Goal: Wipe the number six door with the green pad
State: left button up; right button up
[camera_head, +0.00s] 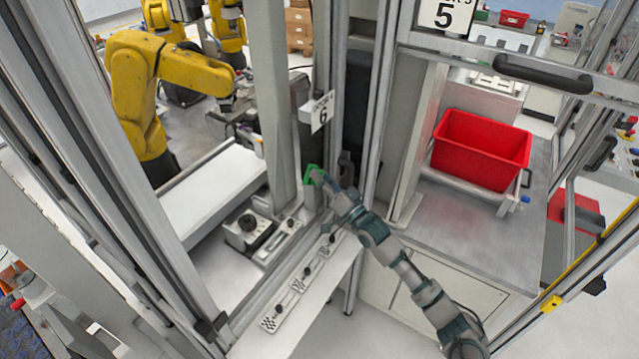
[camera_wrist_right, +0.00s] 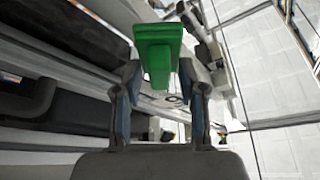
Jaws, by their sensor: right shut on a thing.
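The green pad (camera_head: 312,173) is in the fingers of my right gripper (camera_head: 322,178), in the middle of the head view. In the right wrist view the pad (camera_wrist_right: 158,52) stands out past the two fingertips of the gripper (camera_wrist_right: 158,85), which is shut on it. A white sign with a black 6 (camera_head: 321,112) hangs on the frame above and slightly right of the pad. The pad is close to the metal frame below this sign; I cannot tell whether it touches. My left gripper is not in view.
A yellow robot arm (camera_head: 150,85) stands behind the frame at left. A red bin (camera_head: 482,148) sits on a stand at right, below the number 5 sign (camera_head: 443,15) and a black door handle (camera_head: 542,74). A narrow shelf with small fixtures (camera_head: 305,275) lies below my gripper.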

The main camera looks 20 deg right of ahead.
jog(key=shift+s+d+p, duration=0.3)
jog(key=shift+s+d, duration=0.65)
jog(key=shift+s, duration=0.25)
jog(key=shift+s+d+p, duration=0.25)
jog(key=shift+s+d, duration=0.65)
jog(key=shift+s, duration=0.25)
jog(key=shift+s+d, duration=0.45)
jog(key=shift+s, duration=0.2)
jog(key=shift+s+d, duration=0.45)
jog(key=shift+s, duration=0.15)
jog(key=shift+w, duration=0.1)
